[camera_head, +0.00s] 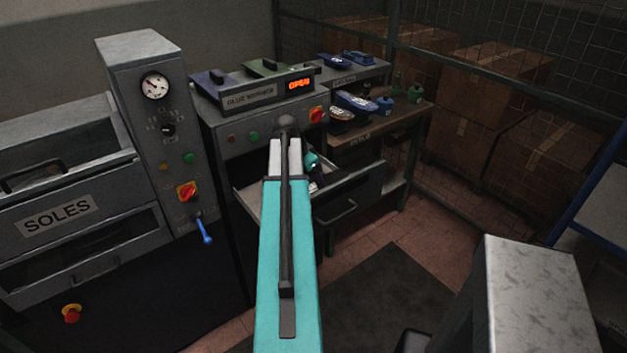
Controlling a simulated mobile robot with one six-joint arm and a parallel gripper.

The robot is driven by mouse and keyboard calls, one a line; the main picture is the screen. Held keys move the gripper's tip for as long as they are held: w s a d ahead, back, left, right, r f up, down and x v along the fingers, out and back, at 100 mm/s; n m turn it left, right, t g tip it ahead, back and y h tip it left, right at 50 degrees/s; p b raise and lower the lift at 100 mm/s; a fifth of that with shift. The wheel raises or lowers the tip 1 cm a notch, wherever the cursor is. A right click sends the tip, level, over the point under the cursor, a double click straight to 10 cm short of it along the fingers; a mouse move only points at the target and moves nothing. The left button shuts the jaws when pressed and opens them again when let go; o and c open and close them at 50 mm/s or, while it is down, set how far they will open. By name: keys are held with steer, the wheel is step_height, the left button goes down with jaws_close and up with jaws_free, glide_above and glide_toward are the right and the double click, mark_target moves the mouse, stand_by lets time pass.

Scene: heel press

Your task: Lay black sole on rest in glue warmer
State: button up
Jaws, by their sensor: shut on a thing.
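The glue warmer (247,99) stands in the middle, with its orange display reading OPEN. Its drawer (352,200) is pulled out below the control panel. My turquoise arm reaches forward over the drawer and hides much of its inside. My gripper (313,181) shows only in part to the right of the arm, low over the drawer. It is shut on the black sole, which is mostly hidden behind the arm. The rest inside the drawer cannot be made out, nor whether the sole touches it.
A grey press cabinet labelled SOLES (57,214) stands at left, beside a control column (150,110) with a gauge and blue lever (204,231). A bench (385,125) with shoes and bottles is at right. A mesh fence and cardboard boxes (488,95) stand behind.

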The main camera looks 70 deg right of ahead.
steer(key=shift+f, duration=0.35)
stand_by(0.3)
steer(key=o, duration=1.2)
steer(key=shift+r, duration=0.1)
steer(key=b+v, duration=0.3)
steer(key=v, duration=1)
steer(key=shift+a+r+b, duration=0.2)
steer(key=shift+r+b, duration=0.05)
steer(key=shift+b, duration=0.05)
steer(key=shift+w, duration=0.1)
